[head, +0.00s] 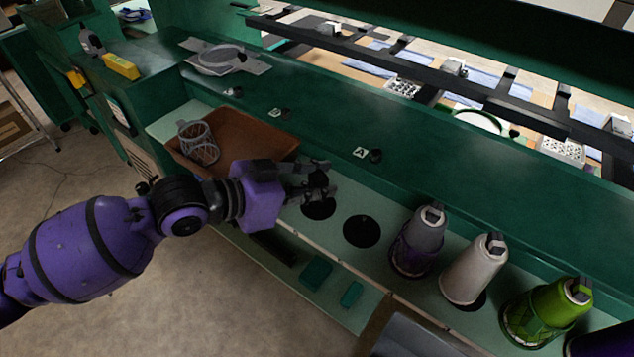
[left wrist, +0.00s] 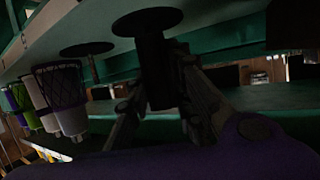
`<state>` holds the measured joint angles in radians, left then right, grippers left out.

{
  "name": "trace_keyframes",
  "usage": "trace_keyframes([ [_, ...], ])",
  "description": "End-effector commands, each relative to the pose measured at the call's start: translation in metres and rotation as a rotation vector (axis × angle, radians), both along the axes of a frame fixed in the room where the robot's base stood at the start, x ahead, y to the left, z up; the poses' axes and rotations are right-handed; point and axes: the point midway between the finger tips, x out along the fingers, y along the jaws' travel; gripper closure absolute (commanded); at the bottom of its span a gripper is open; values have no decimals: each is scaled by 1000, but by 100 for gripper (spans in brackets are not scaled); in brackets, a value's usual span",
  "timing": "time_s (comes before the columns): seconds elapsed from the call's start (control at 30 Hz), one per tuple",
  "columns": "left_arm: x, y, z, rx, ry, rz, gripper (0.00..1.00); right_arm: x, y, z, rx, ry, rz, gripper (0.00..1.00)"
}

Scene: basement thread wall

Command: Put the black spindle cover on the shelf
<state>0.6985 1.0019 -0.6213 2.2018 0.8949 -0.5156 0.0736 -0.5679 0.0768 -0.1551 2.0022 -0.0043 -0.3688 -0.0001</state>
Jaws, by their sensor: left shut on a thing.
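My left gripper (head: 318,180) reaches in from the left over the pale green spindle deck. In the left wrist view, which appears upside down, its fingers (left wrist: 165,95) are shut on the black spindle cover (left wrist: 158,72), a dark cylinder. The cover lines up with a round black disc (left wrist: 147,22) on the deck; I cannot tell whether it touches it. In the head view this disc (head: 318,209) shows just below the fingers, and the cover is hard to make out. A long dark green shelf (head: 450,165) runs behind the deck. My right gripper is not in view.
Right of my gripper is an empty black disc (head: 361,231), then a purple-grey cone (head: 420,240), a white cone (head: 470,268) and a green cone (head: 545,310). A brown tray (head: 250,132) with a wire basket (head: 198,145) lies left. The shelf has free room beside several small black knobs.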

Motion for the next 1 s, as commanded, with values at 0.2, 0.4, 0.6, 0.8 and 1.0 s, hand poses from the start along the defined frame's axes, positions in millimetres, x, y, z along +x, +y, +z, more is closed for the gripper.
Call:
trace_keyframes([
  [0.2, 0, 0, -5, 0, 0, 0, 92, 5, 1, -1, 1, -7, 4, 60],
  [0.4, 0, 0, -5, 0, 0, 0, 66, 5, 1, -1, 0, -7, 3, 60],
  [0.6, 0, 0, -5, 0, 0, 0, 57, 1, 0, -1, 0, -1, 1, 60],
  [0.8, -1, 2, -4, 1, 1, 0, 57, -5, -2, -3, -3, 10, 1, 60],
  [1.0, -11, 20, 4, 4, -1, 2, 57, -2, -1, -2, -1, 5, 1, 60],
])
